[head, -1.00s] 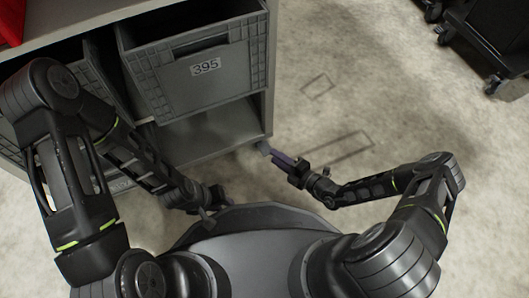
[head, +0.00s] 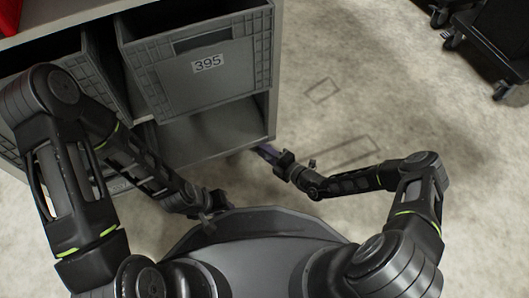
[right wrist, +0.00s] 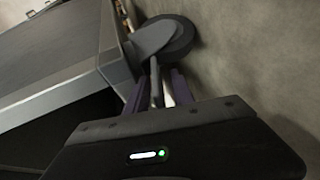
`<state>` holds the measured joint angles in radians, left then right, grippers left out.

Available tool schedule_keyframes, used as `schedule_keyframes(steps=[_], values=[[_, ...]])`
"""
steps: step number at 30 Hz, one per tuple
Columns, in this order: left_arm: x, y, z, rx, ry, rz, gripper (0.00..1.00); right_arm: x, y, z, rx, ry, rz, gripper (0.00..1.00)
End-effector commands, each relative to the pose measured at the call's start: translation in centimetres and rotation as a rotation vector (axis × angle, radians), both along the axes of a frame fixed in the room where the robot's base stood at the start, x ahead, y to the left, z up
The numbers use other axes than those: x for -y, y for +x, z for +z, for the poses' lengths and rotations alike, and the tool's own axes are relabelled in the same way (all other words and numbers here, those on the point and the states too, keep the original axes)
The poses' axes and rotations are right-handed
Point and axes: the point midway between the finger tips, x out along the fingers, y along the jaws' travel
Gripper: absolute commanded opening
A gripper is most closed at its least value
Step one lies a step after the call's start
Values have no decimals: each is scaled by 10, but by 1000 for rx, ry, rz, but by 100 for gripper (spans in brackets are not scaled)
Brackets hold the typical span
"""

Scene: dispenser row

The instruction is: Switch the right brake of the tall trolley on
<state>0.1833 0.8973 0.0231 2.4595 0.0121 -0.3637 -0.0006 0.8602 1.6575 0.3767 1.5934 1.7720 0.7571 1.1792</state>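The tall trolley (head: 222,136) is a grey shelf unit at the upper left of the head view. In the right wrist view, its dark caster wheel (right wrist: 172,40) sits under the grey frame corner. A thin grey lever (right wrist: 156,82) runs from the caster down between my right fingers. My right gripper (head: 266,150) reaches the trolley's lower right corner. In the right wrist view, its purple fingers (right wrist: 157,90) stand apart, with the lever and a strip of floor between them. Contact is unclear. My left gripper (head: 214,206) is low beside my base; its fingers are unclear.
A grey crate labelled 395 (head: 207,65) sits in the trolley above an empty lower bay. A red item (head: 9,16) is on the top at far left. Another dark wheeled trolley (head: 503,45) stands at the upper right. The floor between is clear, with outlined rectangles.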

Motion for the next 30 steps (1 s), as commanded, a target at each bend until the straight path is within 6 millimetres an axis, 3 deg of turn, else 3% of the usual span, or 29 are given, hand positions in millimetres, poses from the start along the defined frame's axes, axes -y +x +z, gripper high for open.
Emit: schedule_keyframes(steps=[7, 18, 30], values=[[0, 0, 0, 0, 0, 0, 29, 0, 0, 0, 0, 0, 0, 28], [0, 0, 0, 0, 0, 0, 29, 0, 0, 0, 1, -1, 0, 0], [0, 0, 0, 0, 0, 0, 29, 0, 0, 0, 1, -1, 0, 0]])
